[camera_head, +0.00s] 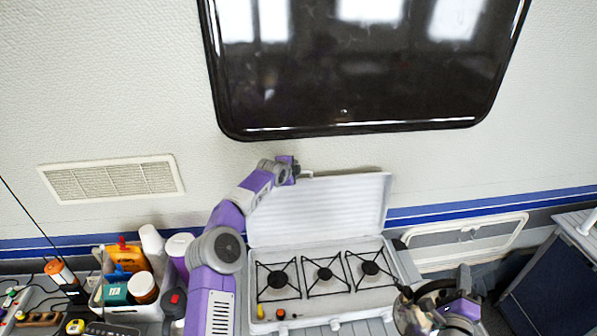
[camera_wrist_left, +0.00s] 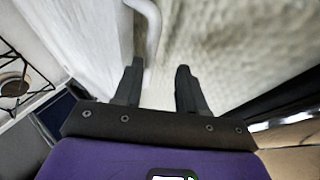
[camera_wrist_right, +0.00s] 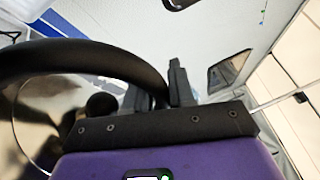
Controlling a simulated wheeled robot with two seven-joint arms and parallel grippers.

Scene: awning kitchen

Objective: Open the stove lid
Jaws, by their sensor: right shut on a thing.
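The white stove (camera_head: 322,325) has three black burners under wire grates. Its white ribbed lid (camera_head: 320,208) stands raised at the back, leaning near the wall. My left gripper (camera_head: 297,170) is at the lid's upper left corner. In the left wrist view, the left gripper (camera_wrist_left: 160,82) is open and empty, with a white curved handle (camera_wrist_left: 152,25) just beyond the fingertips, near the left finger. My right gripper (camera_head: 425,305) is right of the stove, shut on the black curved handle (camera_wrist_right: 90,58) of a round, shiny piece of cookware (camera_head: 408,318).
A white caddy (camera_head: 135,312) with bottles and jars stands left of the stove, close to my left arm. A dark window (camera_head: 360,60) is above on the wall. A wall vent (camera_head: 112,180) is at left, and a white-framed hatch (camera_head: 468,238) at right.

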